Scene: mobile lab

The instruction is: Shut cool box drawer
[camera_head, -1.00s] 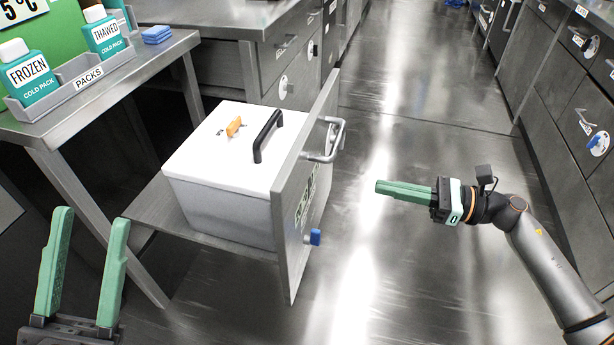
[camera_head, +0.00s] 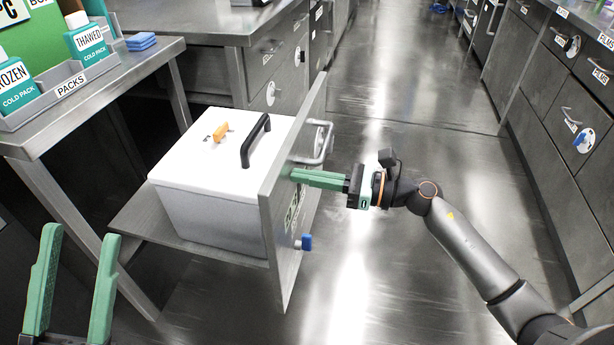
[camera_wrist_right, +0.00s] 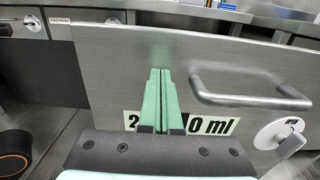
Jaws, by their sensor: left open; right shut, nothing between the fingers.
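The cool box drawer is pulled out, with its steel front panel (camera_head: 284,205) standing upright. A white cool box (camera_head: 215,195) with a black handle and an orange latch sits in it. The panel has a bar handle (camera_head: 320,143) and a blue knob (camera_head: 305,242). My right gripper (camera_head: 294,175) is shut and empty, its fingertips at the outer face of the panel, below the bar handle. In the right wrist view the shut fingers (camera_wrist_right: 160,80) point at the panel (camera_wrist_right: 120,60), left of the handle (camera_wrist_right: 240,97); contact cannot be told. My left gripper (camera_head: 80,242) is open and empty at lower left.
A steel table (camera_head: 150,58) at left holds a packs tray (camera_head: 95,75) with cold packs and blue pads (camera_head: 141,41). A counter with drawers (camera_head: 265,70) stands behind. More drawers (camera_head: 575,90) line the right. The floor between is clear.

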